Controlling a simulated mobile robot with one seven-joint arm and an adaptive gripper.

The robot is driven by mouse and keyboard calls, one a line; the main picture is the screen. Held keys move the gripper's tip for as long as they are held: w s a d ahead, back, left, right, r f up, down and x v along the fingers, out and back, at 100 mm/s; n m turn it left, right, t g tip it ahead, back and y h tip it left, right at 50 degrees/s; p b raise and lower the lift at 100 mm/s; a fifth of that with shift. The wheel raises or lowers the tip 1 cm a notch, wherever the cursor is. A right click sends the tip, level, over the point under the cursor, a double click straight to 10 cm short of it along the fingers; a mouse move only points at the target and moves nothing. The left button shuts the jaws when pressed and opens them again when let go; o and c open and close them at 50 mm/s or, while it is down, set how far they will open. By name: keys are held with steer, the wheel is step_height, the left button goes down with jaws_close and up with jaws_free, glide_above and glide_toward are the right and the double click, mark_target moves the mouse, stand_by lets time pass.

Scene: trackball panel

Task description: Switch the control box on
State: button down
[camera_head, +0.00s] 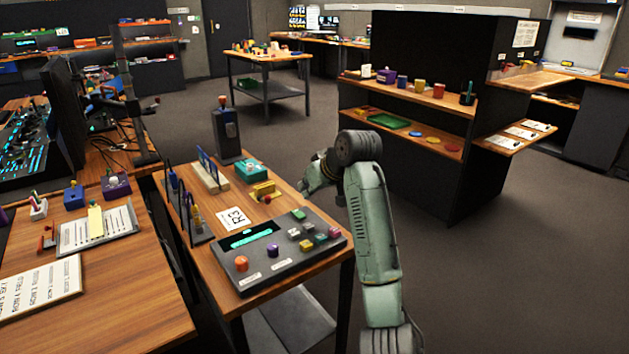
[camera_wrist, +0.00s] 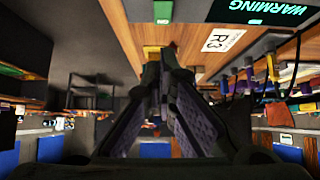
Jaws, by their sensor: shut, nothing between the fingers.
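A dark console (camera_head: 262,273), which looks like the control box, lies on the wooden table. Its lit cyan display (camera_head: 251,238) reads "WARMING" in the wrist view (camera_wrist: 275,12). A green button (camera_head: 298,214) sits at its far right edge; it also shows in the wrist view (camera_wrist: 178,14). An orange knob (camera_head: 241,263), a purple knob (camera_head: 272,250) and several coloured buttons (camera_head: 307,244) are on its face. My gripper (camera_head: 304,188) is shut and empty, above the table's right edge, just beyond the green button and apart from it. Its fingers (camera_wrist: 163,60) show in the wrist view.
Beyond the console are a white R3 card (camera_head: 234,217), a yellow block (camera_head: 264,191), a teal box (camera_head: 250,171) and a dark upright box (camera_head: 227,140) with a lever. A dark rack (camera_head: 196,226) stands along the left edge. Open floor (camera_head: 440,270) lies to the right.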

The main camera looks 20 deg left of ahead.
mark_target(301, 214)
steer(key=x, duration=0.3)
steer(key=shift+w+a+f+p, duration=0.1)
steer(key=shift+a+f+p, duration=0.1)
steer(key=shift+p, duration=0.2)
step_height(301, 214, down, 3)
steer(key=shift+d+r+p, duration=0.1)
steer(key=shift+r+p, duration=0.1)
steer(key=shift+p, duration=0.1)
steer(key=shift+f, duration=0.7)
steer(key=shift+f+y+b, duration=0.3)
steer(key=shift+f+b, duration=0.35)
steer(key=shift+d+r, duration=0.1)
steer(key=shift+r, duration=0.25)
steer(key=shift+w+a+r+p, duration=0.25)
steer(key=shift+w+a+p, duration=0.1)
steer(key=shift+a+p, duration=0.25)
